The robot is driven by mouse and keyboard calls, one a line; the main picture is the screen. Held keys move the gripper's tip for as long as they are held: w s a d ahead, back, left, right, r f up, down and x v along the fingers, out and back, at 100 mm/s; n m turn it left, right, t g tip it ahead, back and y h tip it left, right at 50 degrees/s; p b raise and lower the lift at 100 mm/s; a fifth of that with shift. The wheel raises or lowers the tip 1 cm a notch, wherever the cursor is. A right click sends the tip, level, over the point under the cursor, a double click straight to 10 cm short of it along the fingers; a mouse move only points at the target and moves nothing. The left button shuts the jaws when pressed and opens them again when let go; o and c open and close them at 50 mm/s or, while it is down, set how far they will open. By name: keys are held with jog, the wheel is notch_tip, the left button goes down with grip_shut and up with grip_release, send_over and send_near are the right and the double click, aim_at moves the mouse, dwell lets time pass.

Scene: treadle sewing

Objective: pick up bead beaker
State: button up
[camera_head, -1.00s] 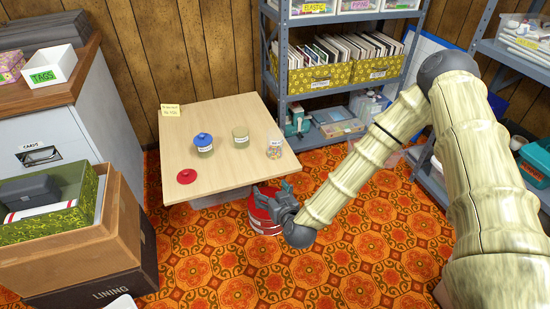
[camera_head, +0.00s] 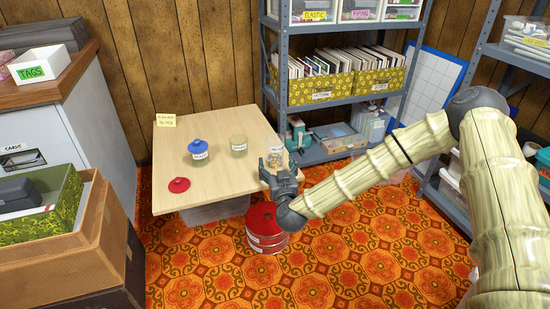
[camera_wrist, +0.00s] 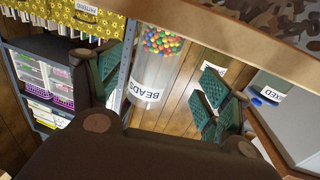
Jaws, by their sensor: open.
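The bead beaker (camera_head: 275,152) is a clear container with multicoloured beads, at the right edge of the pale wooden table (camera_head: 215,125). My gripper (camera_head: 277,168) is at that table edge, just in front of the beaker, and partly hides it. In the wrist view, the beaker (camera_wrist: 152,72) appears upside down with its "BEADS" label showing. It lies between the two spread green-padded fingers of my gripper (camera_wrist: 165,85). The gripper is open; I cannot tell whether either finger touches the beaker.
A blue-lidded jar (camera_head: 199,152), another labelled container (camera_head: 238,146) and a red lid (camera_head: 179,185) are on the table. A red tin (camera_head: 263,238) stands on the floor below my gripper. A grey shelf (camera_head: 282,60) rises behind the table.

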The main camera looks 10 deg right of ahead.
aim_at(277, 158)
jog(key=shift+w+d+r+b, duration=0.1)
jog(key=shift+w+b, duration=0.8)
jog(key=shift+w, duration=0.5)
jog(key=shift+w+d+b, duration=0.1)
jog(key=shift+w+b, duration=0.75)
jog(key=shift+w, duration=0.55)
jog(key=shift+w+r, duration=0.15)
jog(key=shift+w, duration=0.3)
jog(key=shift+c, duration=0.3)
jog(key=c, duration=1.1)
jog(key=shift+r, duration=0.1)
